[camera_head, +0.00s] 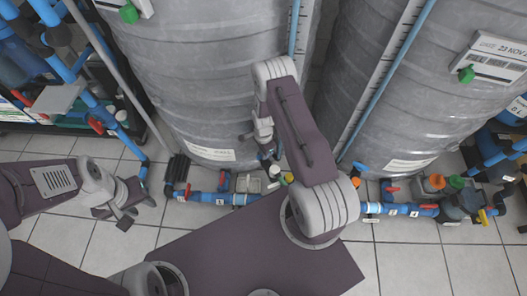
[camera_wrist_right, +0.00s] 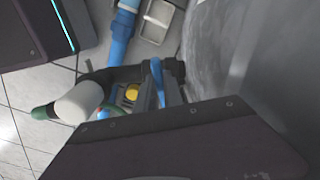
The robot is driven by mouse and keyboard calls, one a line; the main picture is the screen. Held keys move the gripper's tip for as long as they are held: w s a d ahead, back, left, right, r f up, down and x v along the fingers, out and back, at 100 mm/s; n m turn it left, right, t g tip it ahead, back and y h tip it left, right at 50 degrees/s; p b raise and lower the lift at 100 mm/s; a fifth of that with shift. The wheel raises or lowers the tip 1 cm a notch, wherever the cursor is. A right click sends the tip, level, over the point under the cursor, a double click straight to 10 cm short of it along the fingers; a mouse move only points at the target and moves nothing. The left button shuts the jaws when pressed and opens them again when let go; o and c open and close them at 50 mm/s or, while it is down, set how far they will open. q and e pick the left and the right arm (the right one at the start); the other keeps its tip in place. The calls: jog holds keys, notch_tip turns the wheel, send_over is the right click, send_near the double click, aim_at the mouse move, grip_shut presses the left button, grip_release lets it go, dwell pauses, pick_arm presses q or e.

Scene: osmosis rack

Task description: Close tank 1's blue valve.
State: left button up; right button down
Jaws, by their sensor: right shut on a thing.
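Two large grey tanks stand side by side in the head view, a left tank (camera_head: 195,85) and a right tank (camera_head: 425,95). I cannot read which is tank 1. My right gripper (camera_head: 268,157) reaches down at the foot of the left tank, partly hidden by its own arm. In the right wrist view its dark jaws (camera_wrist_right: 157,76) are shut around a blue valve handle (camera_wrist_right: 157,88). The valve body below is mostly hidden, so its exact turn is unclear. My left gripper (camera_head: 123,207) is open and empty over the floor at the left.
Blue pipes with red handles (camera_head: 187,190) run along the tank feet. More blue pipes with red handles (camera_head: 95,125) stand at the left. A yellow cap (camera_wrist_right: 131,94) and a white cylinder with a green end (camera_wrist_right: 75,107) sit near the valve.

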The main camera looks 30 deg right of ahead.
jog(key=shift+m, duration=0.7)
jog(key=c, duration=1.5)
grip_release()
jog(key=shift+o, duration=0.2)
jog(key=shift+p, duration=0.3)
notch_tip(320, 180, up, 9)
jog(key=p, duration=0.4)
